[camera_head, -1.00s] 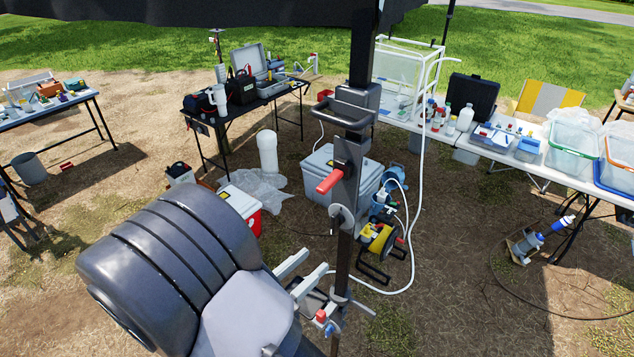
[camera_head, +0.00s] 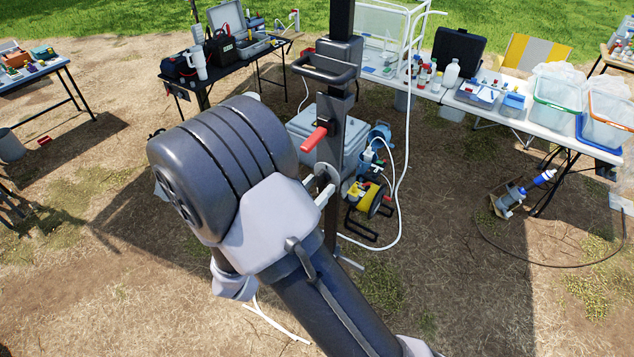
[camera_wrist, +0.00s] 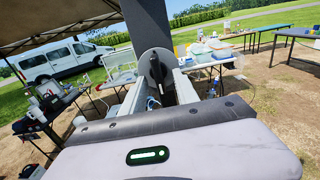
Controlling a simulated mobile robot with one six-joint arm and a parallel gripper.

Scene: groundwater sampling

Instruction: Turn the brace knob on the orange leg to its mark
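A dark upright post (camera_head: 338,130) with a red lever (camera_head: 315,138) stands in the middle of the head view. No leg shows plainly as orange. Below the lever, a grey round knob (camera_head: 324,172) is partly hidden by my wrist. In the wrist view a black knob (camera_wrist: 157,68) sits on the dark post (camera_wrist: 147,25). My gripper (camera_wrist: 161,84) has its two pale fingers apart, one on each side of the knob. I cannot tell whether they touch it. In the head view my gripper (camera_head: 325,194) is mostly hidden behind my wrist, with one pale finger showing beside the post.
A black handle (camera_head: 325,68) sticks out from the post above the lever. A grey cooler (camera_head: 305,125) and a yellow reel (camera_head: 366,196) with white hose stand behind it. Tables with bottles and bins (camera_head: 565,105) are at right. The dirt ground at lower right is mostly clear.

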